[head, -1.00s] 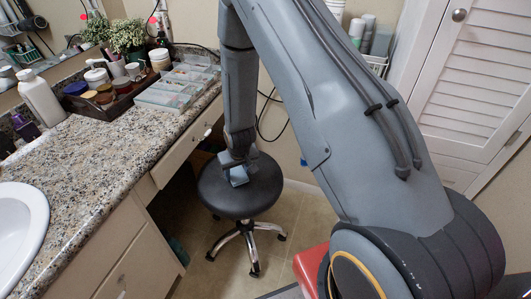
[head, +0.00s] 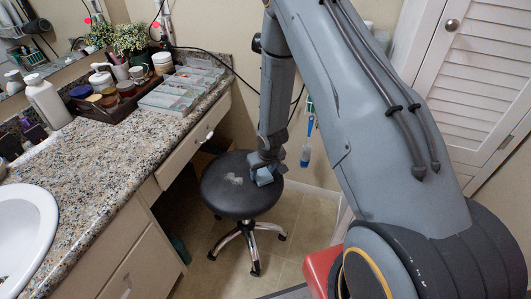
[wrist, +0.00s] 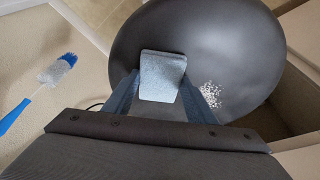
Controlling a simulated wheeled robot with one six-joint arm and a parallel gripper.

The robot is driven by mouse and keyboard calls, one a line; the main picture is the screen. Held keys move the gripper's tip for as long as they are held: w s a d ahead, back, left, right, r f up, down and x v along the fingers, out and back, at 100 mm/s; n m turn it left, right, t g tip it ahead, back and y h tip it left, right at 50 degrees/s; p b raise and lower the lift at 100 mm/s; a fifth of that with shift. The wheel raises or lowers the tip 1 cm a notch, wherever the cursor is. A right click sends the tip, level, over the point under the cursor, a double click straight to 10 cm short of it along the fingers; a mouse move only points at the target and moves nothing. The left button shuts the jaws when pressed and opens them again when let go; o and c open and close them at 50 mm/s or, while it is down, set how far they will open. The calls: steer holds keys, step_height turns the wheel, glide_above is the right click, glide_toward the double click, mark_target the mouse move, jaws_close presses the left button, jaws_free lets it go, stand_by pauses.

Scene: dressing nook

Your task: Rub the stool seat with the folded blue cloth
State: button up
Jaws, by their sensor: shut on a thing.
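The round black stool seat (head: 222,196) stands on a chrome base beside the counter. It fills much of the wrist view (wrist: 240,40). A pale speckled patch (head: 234,180) lies on the seat, left of my gripper in the head view. In the wrist view the patch (wrist: 210,96) is just right of the cloth. My gripper (head: 263,165) is shut on the folded blue cloth (head: 264,177), over the right part of the seat. The cloth (wrist: 162,75) shows between the two fingers in the wrist view. I cannot tell whether it touches the seat.
The granite counter (head: 110,150) with its drawers (head: 190,155) runs along the left, with a sink (head: 20,225). A tray of jars and clear boxes (head: 180,90) stands on it. A blue brush (head: 307,150) hangs on the wall behind the stool. A white louvered door (head: 475,75) is at right.

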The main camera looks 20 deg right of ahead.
step_height(320, 180, up, 2)
steer(key=shift+a+r+p, duration=0.1)
steer(key=shift+r+p, duration=0.1)
steer(key=shift+p, duration=0.6)
step_height(320, 180, up, 6)
steer(key=p, duration=0.6)
steer(key=shift+f, duration=0.25)
